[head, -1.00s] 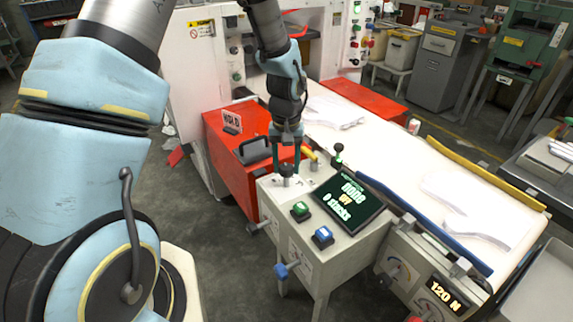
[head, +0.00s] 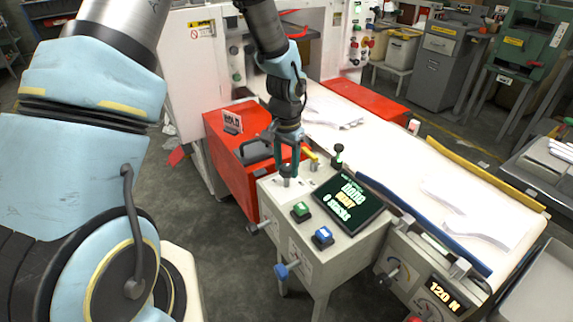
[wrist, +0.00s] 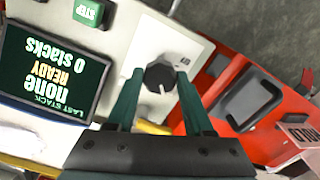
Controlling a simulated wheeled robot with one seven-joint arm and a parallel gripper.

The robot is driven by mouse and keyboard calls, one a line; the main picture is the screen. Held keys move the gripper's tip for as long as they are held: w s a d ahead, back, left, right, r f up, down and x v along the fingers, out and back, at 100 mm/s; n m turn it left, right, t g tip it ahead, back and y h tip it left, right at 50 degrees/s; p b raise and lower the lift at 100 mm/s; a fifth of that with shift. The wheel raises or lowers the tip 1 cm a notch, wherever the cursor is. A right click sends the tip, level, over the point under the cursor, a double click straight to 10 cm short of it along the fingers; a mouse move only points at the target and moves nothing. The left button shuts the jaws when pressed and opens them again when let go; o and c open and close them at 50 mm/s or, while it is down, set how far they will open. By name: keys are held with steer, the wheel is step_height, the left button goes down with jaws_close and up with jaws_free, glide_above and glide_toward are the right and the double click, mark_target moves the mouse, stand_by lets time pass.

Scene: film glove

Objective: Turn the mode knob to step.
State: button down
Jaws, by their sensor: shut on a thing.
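The mode knob (wrist: 160,77) is a dark round knob with a white pointer line, on a pale plate at the console's corner. In the wrist view its pointer faces the gripper's base; the plate's markings cannot be read. My gripper (wrist: 160,74) has its two green fingers on either side of the knob, shut on it. In the head view my gripper (head: 287,172) reaches down from above onto the knob (head: 287,171), partly hiding it. The screen (head: 348,199) reads "none", "READY", "0 stacks"; it also shows in the wrist view (wrist: 50,70).
A green button (head: 301,209), labelled STEP in the wrist view (wrist: 88,12), and a blue button (head: 323,235) sit near the knob. A red cabinet (head: 226,160) with a black handle stands behind it. A black-topped lever (head: 338,152) rises behind the screen.

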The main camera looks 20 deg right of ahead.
mark_target(286, 167)
stand_by(0.3)
steer(key=shift+c, duration=1.4)
jaws_free()
step_height(286, 167, up, 11)
steer(key=b, duration=0.1)
steer(key=shift+b, duration=0.4)
steer(key=shift+f, duration=0.1)
steer(key=s+a+r+n, duration=0.1)
steer(key=a+n, duration=0.4)
steer(key=a, duration=0.9)
steer(key=s+a+r+n+t, duration=0.1)
steer(key=a+n, duration=0.4)
steer(key=a, duration=1)
steer(key=shift+s+t, duration=0.3)
steer(key=shift+s, duration=0.55)
